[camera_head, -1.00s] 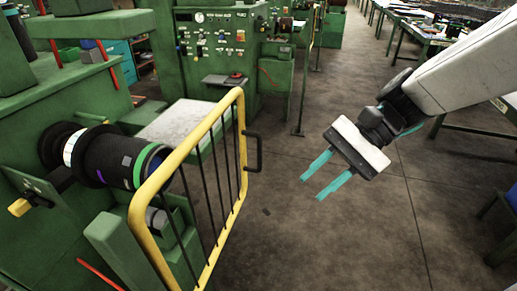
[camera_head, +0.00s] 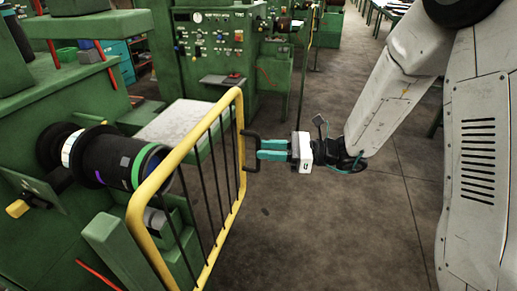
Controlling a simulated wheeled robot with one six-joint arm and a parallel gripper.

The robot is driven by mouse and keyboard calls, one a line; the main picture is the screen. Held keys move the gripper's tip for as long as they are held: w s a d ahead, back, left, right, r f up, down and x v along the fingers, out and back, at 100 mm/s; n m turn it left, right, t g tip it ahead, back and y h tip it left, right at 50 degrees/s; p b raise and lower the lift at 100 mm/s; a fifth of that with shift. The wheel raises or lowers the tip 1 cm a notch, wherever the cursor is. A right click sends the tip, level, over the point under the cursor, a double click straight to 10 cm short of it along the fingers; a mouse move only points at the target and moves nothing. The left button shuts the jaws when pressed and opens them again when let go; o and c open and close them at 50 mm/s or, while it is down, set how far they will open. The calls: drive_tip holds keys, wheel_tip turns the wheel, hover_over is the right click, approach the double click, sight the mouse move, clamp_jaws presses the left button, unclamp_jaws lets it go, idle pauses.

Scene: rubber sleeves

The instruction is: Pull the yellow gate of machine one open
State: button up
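The yellow gate (camera_head: 187,146) with dark bars stands in front of the green machine (camera_head: 100,236), left of centre in the head view. A black handle (camera_head: 253,136) sticks out from its right edge. My gripper (camera_head: 261,150), with two teal fingers, points left at the handle. The fingertips are at the handle, with a gap showing between the fingers. I cannot tell whether they touch it.
A black roller (camera_head: 108,160) with green and white bands sits on the machine behind the gate. A green control cabinet (camera_head: 222,45) stands at the back. The concrete floor (camera_head: 330,230) right of the gate is clear.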

drive_tip(key=shift+w+a, duration=0.2)
drive_tip(key=shift+a, duration=1.25)
clamp_jaws()
